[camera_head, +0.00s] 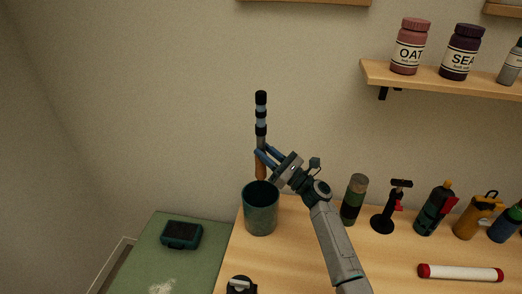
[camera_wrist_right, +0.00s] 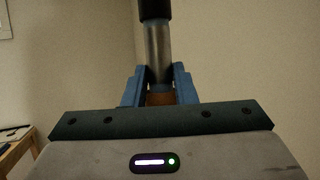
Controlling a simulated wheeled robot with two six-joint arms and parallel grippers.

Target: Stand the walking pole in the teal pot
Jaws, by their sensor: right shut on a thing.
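In the right wrist view the pole (camera_wrist_right: 158,52) stands between the two blue fingers (camera_wrist_right: 159,88). The teal pot (camera_head: 261,212) stands on the wooden table's left end. The pole's brown lower part meets the pot's rim in the picture; I cannot tell whether its end is inside or behind the pot. My left gripper is not in view.
Right of the arm stand a dark cylinder (camera_head: 354,199), a black stand (camera_head: 383,223) and several bottles. A white roll with red ends (camera_head: 460,273) lies in front. A shelf (camera_head: 440,80) with jars is at upper right. A teal case (camera_head: 181,235) lies on a green surface at left.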

